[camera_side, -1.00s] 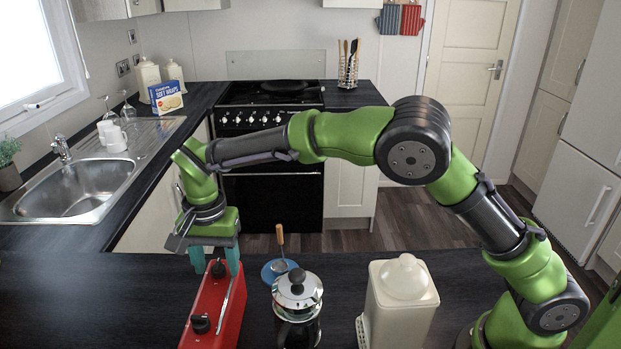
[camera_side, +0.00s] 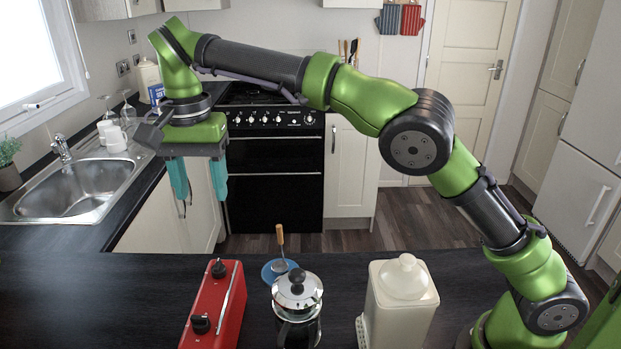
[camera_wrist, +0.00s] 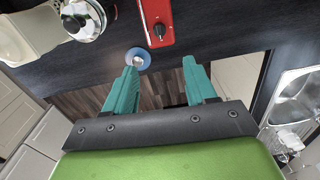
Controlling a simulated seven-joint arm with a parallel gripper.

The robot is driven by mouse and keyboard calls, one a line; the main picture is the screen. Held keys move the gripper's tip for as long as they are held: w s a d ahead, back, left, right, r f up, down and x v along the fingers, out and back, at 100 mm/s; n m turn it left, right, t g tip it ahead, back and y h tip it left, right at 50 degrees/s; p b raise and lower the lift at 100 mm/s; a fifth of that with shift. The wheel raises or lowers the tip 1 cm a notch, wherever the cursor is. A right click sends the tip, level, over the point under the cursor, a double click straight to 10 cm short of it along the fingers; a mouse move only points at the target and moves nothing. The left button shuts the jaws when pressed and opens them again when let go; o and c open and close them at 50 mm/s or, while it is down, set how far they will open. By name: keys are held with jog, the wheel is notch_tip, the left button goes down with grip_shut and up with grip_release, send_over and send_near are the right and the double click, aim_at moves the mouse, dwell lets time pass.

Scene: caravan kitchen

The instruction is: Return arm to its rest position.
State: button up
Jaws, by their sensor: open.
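My gripper (camera_side: 197,188) is raised well above the dark worktop, left of the middle in the side view. Its two teal fingers point down and stand apart, with nothing between them. In the wrist view my gripper (camera_wrist: 163,95) also shows open and empty, with the floor and worktop edge below it. My green and black arm reaches from its base at the right over the worktop to the left.
On the near worktop (camera_side: 80,300) stand a red box with black knobs (camera_side: 215,305), a blue dish (camera_side: 268,272) with a wooden-handled utensil, a French press (camera_side: 298,300) and a cream canister (camera_side: 400,300). A sink (camera_side: 75,190) is left, an oven (camera_side: 275,185) behind.

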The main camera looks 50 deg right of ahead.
jog(key=shift+r, duration=0.2)
jog(key=s+d+f+n+t+y, duration=0.2)
jog(key=s+d+n, duration=0.25)
jog(key=d, duration=0.55)
jog(key=s+d+f+t, duration=0.1)
jog(key=s+d+t, duration=0.1)
jog(key=s+d, duration=0.3)
jog(key=s+d+f+n+t, duration=0.1)
jog(key=s+d+t, duration=0.2)
jog(key=s, duration=1)
jog(key=d, duration=0.2)
jog(key=shift+d+f, duration=0.15)
jog(key=shift+d, duration=0.2)
